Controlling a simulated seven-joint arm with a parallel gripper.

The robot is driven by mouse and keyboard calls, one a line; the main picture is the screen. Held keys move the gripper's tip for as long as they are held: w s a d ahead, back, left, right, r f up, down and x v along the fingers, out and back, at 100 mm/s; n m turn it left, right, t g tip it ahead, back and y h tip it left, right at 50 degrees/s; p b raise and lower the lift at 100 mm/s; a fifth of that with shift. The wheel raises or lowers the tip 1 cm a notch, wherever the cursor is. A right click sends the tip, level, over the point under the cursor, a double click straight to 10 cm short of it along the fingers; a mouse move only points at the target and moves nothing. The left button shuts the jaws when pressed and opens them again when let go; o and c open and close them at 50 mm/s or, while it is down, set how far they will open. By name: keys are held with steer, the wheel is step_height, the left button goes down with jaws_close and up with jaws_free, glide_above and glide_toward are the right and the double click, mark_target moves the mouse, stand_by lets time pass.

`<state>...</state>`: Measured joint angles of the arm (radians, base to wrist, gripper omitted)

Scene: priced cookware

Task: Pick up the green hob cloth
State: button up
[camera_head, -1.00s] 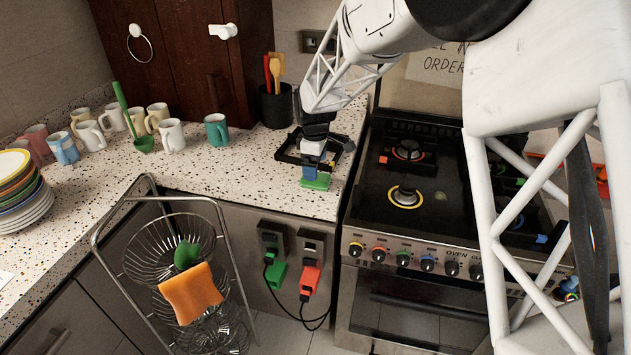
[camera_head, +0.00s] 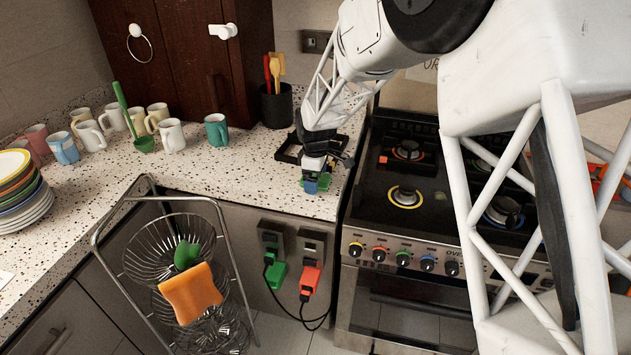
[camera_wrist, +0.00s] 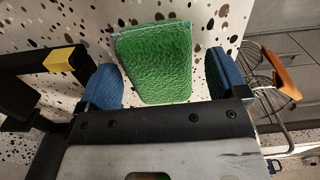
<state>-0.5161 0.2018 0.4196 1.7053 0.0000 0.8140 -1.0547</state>
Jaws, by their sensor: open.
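The green hob cloth (camera_wrist: 155,62) lies on the speckled counter, folded into a rectangle. In the wrist view it sits between the two blue fingertips of my gripper (camera_wrist: 160,85), which stand apart on its left and right with a gap on each side. In the head view my gripper (camera_head: 315,178) is low over the counter near its front edge, left of the stove. There only part of the green cloth (camera_head: 324,181) shows beside the fingers; the rest is hidden. I cannot tell the exact height of the fingertips.
A black tray (camera_head: 290,150) is just behind my gripper. The stove (camera_head: 430,200) is to the right. Several mugs (camera_head: 172,136) and a stack of plates (camera_head: 25,195) stand at the left. A wire basket rack (camera_head: 165,250) with an orange cloth (camera_head: 190,293) stands in front.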

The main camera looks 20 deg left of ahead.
stand_by(0.5)
steer(key=c, duration=1.1)
steer(key=shift+o, duration=0.2)
steer(key=shift+r, duration=0.15)
steer(key=shift+r, duration=0.5)
steer(key=shift+s+d+r, duration=0.1)
steer(key=shift+s+r, duration=0.1)
steer(key=shift+r, duration=0.4)
steer(key=shift+s+d+r, duration=0.1)
steer(key=shift+s+r, duration=0.05)
steer(key=shift+r, duration=0.4)
steer(key=s+d+r, duration=0.1)
steer(key=s+d, duration=0.6)
steer(key=s, duration=0.6)
steer(key=shift+s+d+r, duration=0.15)
steer(key=shift+r, duration=0.05)
